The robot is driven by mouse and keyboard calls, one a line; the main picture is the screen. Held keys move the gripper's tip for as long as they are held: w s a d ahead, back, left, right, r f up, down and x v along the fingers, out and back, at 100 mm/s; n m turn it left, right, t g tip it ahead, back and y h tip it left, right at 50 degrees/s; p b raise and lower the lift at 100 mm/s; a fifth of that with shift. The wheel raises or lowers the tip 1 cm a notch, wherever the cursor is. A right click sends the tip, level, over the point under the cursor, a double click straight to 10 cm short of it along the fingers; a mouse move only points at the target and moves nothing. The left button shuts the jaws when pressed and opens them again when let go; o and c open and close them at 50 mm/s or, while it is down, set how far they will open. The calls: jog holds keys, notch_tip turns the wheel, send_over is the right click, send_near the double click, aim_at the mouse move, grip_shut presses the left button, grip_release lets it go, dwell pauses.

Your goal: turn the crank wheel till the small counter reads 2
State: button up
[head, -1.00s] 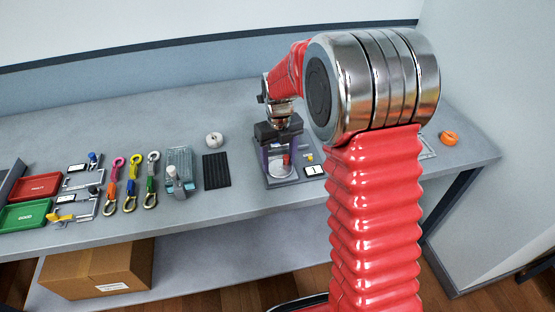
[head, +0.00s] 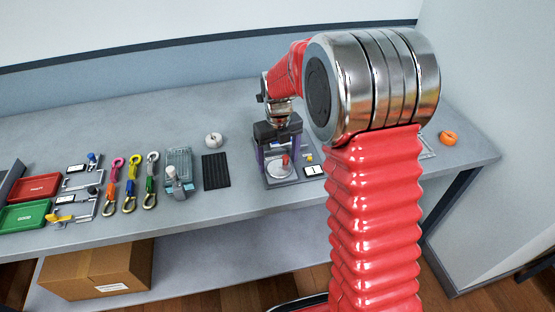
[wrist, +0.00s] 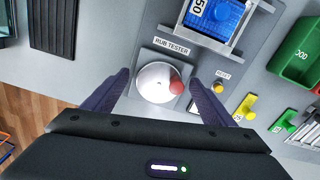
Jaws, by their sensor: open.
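The crank wheel (wrist: 153,80) is a silver disc on a grey plate, under a label reading RUB TESTER. Its red knob (wrist: 176,87) stands at the disc's right side in the wrist view. My gripper (wrist: 159,80) is open, with one dark finger on each side of the wheel. The knob lies between the fingers, nearer the right one; I see no grip on it. In the head view my gripper (head: 278,135) is over the tester, and the wheel (head: 279,169) shows below it. The small counter (head: 313,170) is right of the wheel; its digit is too small to read surely.
A yellow button (wrist: 218,87) marked RESET sits right of the wheel. A blue block (wrist: 218,18) in a metal frame lies beyond the label. A green tray (wrist: 296,50) and coloured pieces are at right. A black ribbed pad (head: 216,171) lies left of the tester.

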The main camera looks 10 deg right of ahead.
aim_at(278, 165)
notch_tip(278, 165, up, 13)
jog(key=shift+r, duration=0.2)
dwell(0.4)
